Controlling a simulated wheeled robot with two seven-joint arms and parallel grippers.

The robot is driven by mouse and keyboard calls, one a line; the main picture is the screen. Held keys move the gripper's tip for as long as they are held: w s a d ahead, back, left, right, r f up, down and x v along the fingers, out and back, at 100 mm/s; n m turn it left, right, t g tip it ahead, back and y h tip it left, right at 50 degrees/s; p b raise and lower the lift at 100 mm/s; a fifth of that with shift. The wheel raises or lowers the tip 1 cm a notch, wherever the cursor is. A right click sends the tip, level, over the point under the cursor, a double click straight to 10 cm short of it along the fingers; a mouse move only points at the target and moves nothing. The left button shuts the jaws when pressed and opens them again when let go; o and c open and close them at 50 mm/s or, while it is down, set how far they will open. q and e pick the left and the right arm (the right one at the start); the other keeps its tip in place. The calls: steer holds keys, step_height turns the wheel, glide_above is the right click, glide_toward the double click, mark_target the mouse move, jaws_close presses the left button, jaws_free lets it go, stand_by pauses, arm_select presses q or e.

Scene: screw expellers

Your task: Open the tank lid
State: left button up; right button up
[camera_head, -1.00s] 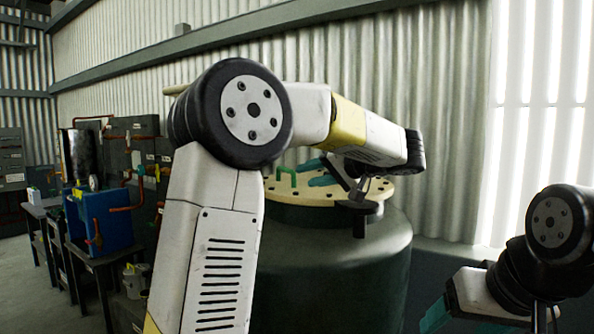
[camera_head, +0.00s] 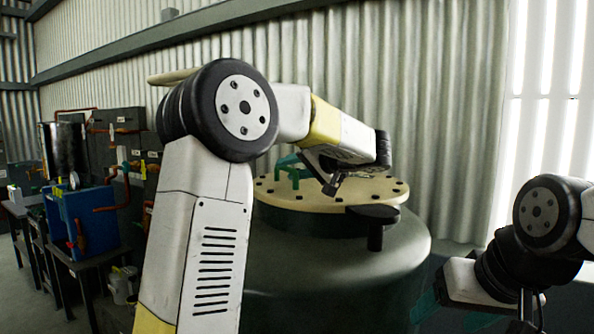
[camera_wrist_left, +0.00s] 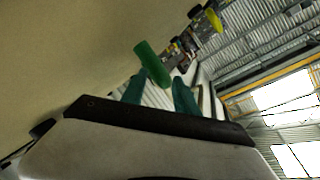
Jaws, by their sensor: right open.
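The tank (camera_head: 330,270) is a large dark green drum at the centre of the head view. Its cream round lid (camera_head: 345,195) lies flat on top, with dark bolts around its rim. A green handle (camera_head: 293,178) stands on the lid's left part; it also shows in the left wrist view (camera_wrist_left: 152,62). My left gripper (camera_head: 287,162) is over the lid close to the handle. My right gripper (camera_head: 426,304) is low at the right, mostly hidden, away from the lid.
A dark bracket on a post (camera_head: 375,215) stands at the lid's front right edge. A blue machine (camera_head: 88,222) on a table stands at the left. A corrugated wall (camera_head: 430,110) rises behind the tank. My left arm hides part of the tank's left side.

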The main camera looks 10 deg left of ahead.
arm_select(q)
steer(key=shift+x, duration=1.15)
steer(key=shift+c, duration=0.3)
jaws_close()
steer(key=shift+d, duration=0.1)
